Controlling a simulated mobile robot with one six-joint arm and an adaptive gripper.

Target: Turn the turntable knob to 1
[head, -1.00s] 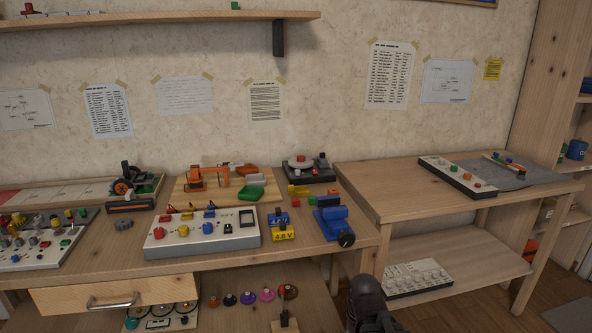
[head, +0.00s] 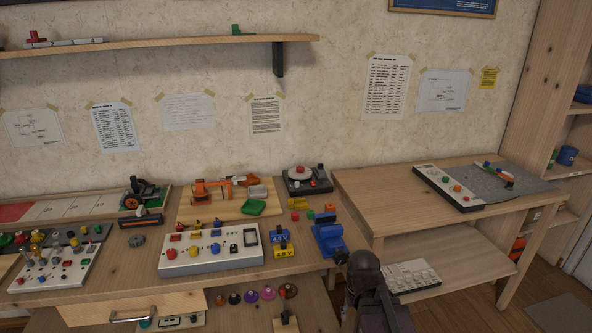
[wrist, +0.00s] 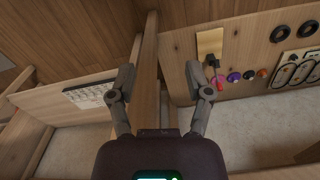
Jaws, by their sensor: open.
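A small dark box with a pale round disc (head: 301,173), which looks like the turntable, stands at the back right of the main workbench. A small dark upright part is at its right rear. The knob and its markings are too small to read. My gripper (wrist: 159,80) is open and empty in the wrist view, its two fingers spread apart over a wooden bench edge or post. In the head view my dark arm shows at the bottom right of centre, in front of the gap between the benches, well away from the box.

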